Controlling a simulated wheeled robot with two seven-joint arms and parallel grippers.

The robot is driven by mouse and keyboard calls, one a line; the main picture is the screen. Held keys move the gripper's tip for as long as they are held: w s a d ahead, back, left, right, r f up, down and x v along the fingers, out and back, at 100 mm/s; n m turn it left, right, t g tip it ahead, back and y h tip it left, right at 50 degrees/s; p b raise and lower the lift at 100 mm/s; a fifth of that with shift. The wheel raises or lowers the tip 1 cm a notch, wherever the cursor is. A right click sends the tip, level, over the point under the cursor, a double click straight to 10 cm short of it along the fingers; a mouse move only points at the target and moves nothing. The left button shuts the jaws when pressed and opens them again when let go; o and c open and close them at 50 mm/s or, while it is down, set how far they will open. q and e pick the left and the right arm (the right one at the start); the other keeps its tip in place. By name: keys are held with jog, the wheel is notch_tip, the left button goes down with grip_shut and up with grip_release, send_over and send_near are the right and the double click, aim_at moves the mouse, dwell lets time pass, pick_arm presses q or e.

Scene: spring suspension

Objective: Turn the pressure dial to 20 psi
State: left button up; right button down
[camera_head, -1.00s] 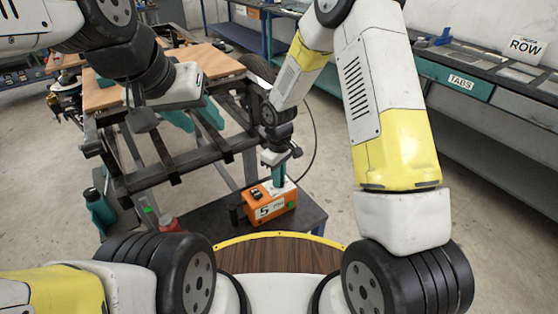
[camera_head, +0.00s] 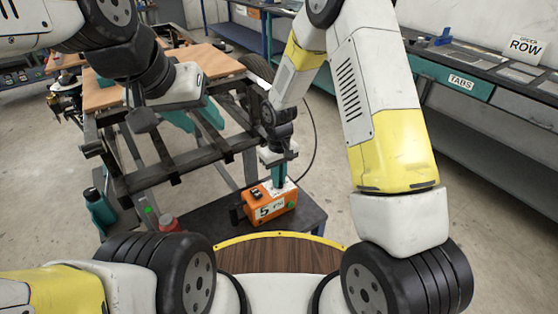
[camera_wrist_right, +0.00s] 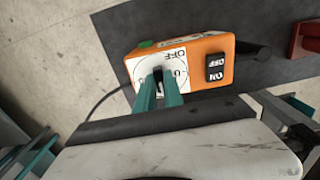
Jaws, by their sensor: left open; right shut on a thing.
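An orange box (camera_head: 258,198) with a panel reading 5 PSI sits on a dark low stand. In the right wrist view the box (camera_wrist_right: 212,47) shows a black ON/OFF switch (camera_wrist_right: 215,67) and a white round dial face (camera_wrist_right: 150,72). My right gripper (camera_head: 278,178) reaches down onto the top of the box. Its teal fingers (camera_wrist_right: 159,82) are shut on the dark dial knob at the middle of the dial face, and the fingers hide most of the knob. My left gripper (camera_head: 190,118) is open and empty, away from the box, over the frame of the cart.
The dark stand (camera_head: 308,215) has some bare top right of the box. A red object (camera_head: 168,222) and a teal bottle (camera_head: 100,208) are to its left. The cart with wooden boards (camera_head: 205,62) stands behind. A cable runs behind the box.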

jog(key=c, duration=1.4)
grip_release()
jog(key=shift+c, duration=0.2)
jog(key=shift+r, duration=3.9)
jog(key=shift+r, duration=0.1)
jog(key=s+d+r+m+t, duration=0.1)
jog(key=s+d+r, duration=0.15)
jog(key=r, duration=0.35)
jog(key=s+d+r+m+t+y, duration=0.1)
jog(key=s+d+r, duration=0.1)
jog(key=d+r, duration=0.3)
jog(key=s+d+r+m+t, duration=0.1)
jog(key=s+d+r, duration=0.1)
jog(key=r, duration=0.5)
jog(key=s+d+r+m+t, duration=0.1)
jog(key=s+r, duration=0.1)
jog(key=s, duration=0.2)
jog(key=s+d+r+m+t, duration=0.1)
jog(key=s+d+r, duration=0.1)
jog(key=s, duration=0.3)
jog(key=s+d+r+t+y, duration=0.1)
jog(key=s+d+r, duration=0.1)
jog(key=s+r, duration=0.1)
jog(key=shift+s+r+m, duration=0.4)
jog(key=shift+s, duration=0.3)
